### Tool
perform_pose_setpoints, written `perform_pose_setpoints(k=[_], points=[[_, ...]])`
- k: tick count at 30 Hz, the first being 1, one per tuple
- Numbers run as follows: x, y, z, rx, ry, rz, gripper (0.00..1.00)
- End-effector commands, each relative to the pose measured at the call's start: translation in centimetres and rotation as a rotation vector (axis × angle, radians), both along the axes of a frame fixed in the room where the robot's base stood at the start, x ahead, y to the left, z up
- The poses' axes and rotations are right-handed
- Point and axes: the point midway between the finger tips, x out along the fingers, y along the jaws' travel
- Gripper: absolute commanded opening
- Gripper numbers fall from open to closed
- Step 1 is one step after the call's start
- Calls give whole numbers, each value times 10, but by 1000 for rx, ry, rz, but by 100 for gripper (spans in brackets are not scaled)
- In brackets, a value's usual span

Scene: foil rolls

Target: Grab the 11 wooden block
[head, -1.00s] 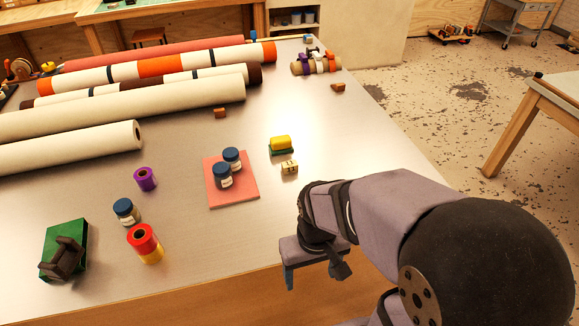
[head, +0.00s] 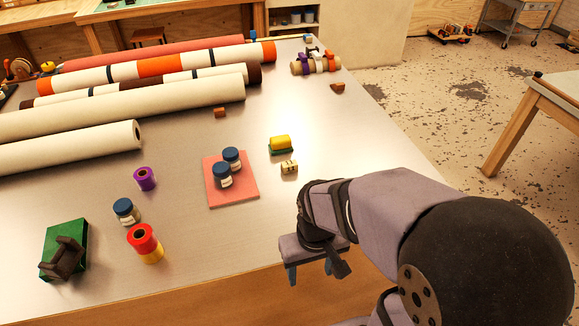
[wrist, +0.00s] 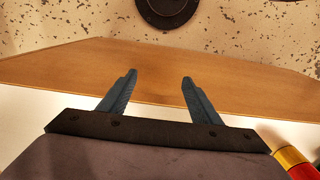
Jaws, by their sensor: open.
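A small pale wooden block (head: 289,167) with dark markings on it lies on the table, just in front of a yellow roll on a green base. The markings are too small to read for certain. My gripper (head: 309,274) is at the table's front edge, nearer than the block and apart from it. In the wrist view my gripper (wrist: 158,85) shows two blue-grey fingers spread apart with nothing between them. The wrist view does not show the block.
The yellow roll (head: 281,142) stands close behind the block. Two blue-lidded jars stand on a pink mat (head: 238,196) to its left. Bare table lies right of the block.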

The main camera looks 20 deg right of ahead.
Motion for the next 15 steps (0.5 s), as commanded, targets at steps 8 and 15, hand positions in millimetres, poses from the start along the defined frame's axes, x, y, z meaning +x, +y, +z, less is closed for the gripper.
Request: perform_pose_setpoints(k=[8, 15], points=[[73, -12, 23, -44, -253, 13, 58], [180, -14, 72, -42, -654, 53, 58]])
